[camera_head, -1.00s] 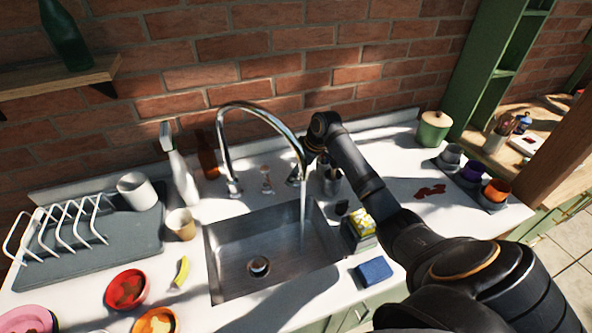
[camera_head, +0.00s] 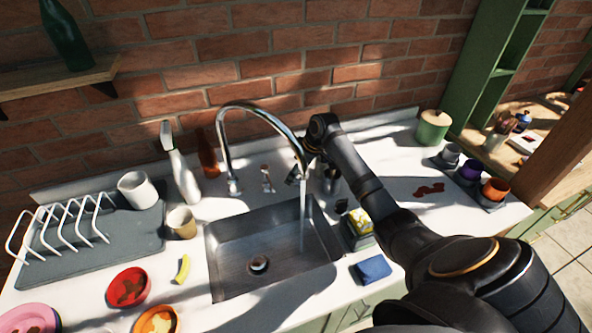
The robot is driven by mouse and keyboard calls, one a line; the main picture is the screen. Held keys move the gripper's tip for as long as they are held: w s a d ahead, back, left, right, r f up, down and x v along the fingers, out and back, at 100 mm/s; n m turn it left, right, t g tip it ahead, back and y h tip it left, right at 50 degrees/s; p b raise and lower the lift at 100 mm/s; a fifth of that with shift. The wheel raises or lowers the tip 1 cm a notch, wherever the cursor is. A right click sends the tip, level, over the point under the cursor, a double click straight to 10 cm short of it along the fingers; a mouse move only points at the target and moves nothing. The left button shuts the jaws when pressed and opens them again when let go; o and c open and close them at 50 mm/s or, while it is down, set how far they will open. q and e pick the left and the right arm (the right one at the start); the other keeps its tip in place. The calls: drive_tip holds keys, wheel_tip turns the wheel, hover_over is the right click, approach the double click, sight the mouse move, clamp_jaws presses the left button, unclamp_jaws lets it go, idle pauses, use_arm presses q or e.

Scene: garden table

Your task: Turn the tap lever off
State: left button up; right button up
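The chrome tap (camera_head: 224,148) arches over the sink (camera_head: 262,238), and a stream of water (camera_head: 303,205) falls from its spout into the basin. A small metal fitting (camera_head: 266,178), perhaps the tap lever, stands behind the sink to the right of the tap's base. My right arm reaches in from the lower right. My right gripper (camera_head: 306,168) is behind the spout end, low near the back of the sink. Its fingers are small and partly hidden by the spout and wrist, so its opening is unclear. My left gripper is out of view.
A spray bottle (camera_head: 183,175) and brown bottle (camera_head: 208,155) stand left of the tap. The brick wall is close behind.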

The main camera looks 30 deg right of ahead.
drive_tip(key=m+p, duration=0.1)
drive_tip(key=p, duration=0.1)
drive_tip(key=m+h+p, duration=0.1)
drive_tip(key=m+p, duration=0.3)
drive_tip(key=shift+w+a+r+t+h+p, duration=0.25)
drive_tip(key=shift+w+r+t+h+p, duration=0.05)
drive_tip(key=shift+w+h+p, duration=0.1)
drive_tip(key=shift+w+f+m+h+p, duration=0.15)
drive_tip(key=shift+m+h+p, duration=0.25)
drive_tip(key=shift+m+p, duration=0.6)
drive_tip(key=shift+w+m+h+p, duration=0.15)
drive_tip(key=shift+m+h+p, duration=0.25)
drive_tip(key=shift+m, duration=0.3)
drive_tip(key=shift+f, duration=0.1)
drive_tip(key=o, duration=1.1)
